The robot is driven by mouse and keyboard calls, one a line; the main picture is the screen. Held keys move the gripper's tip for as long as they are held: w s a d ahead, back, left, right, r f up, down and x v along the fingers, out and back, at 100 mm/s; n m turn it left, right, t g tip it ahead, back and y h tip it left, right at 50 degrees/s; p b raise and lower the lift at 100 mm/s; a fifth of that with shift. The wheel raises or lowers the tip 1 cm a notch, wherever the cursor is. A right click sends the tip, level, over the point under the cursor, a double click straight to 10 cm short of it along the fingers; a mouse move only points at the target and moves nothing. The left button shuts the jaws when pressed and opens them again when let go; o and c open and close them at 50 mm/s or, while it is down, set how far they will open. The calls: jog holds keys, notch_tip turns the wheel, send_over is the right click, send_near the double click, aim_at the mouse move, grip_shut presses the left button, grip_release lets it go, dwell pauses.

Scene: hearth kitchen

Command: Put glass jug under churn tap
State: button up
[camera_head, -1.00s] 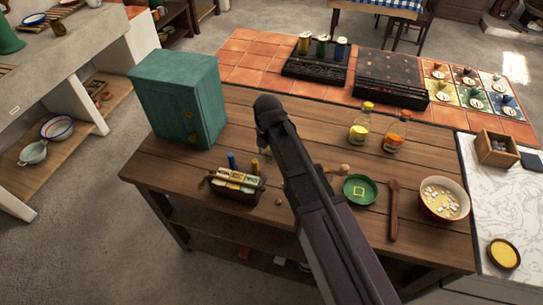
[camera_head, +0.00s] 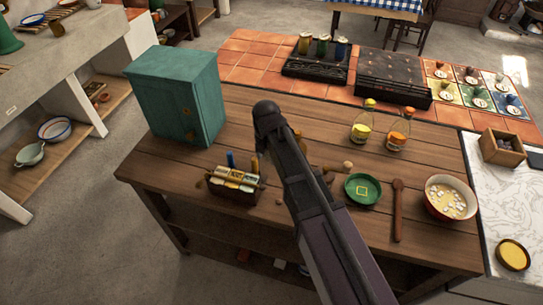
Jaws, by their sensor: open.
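I cannot make out a glass jug or a churn with a tap in this view. Two small glass bottles with yellow and orange contents, a yellow-capped one (camera_head: 362,128) and an orange-capped one (camera_head: 397,135), stand on the wooden table (camera_head: 300,95). My dark arm reaches from the bottom edge up over the middle of the table. Its far end hides part of the tabletop. My gripper does not show.
A teal cabinet (camera_head: 176,98) stands at the table's left. A caddy (camera_head: 236,186), green dish (camera_head: 363,190), wooden spoon (camera_head: 398,212) and bowl (camera_head: 450,198) sit near the front. A black griddle (camera_head: 393,82) lies behind. Grey floor is open at left.

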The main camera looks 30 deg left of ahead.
jog(key=shift+f+b, duration=0.6)
jog(key=shift+f, duration=0.25)
jog(key=shift+c, duration=0.2)
grip_shut()
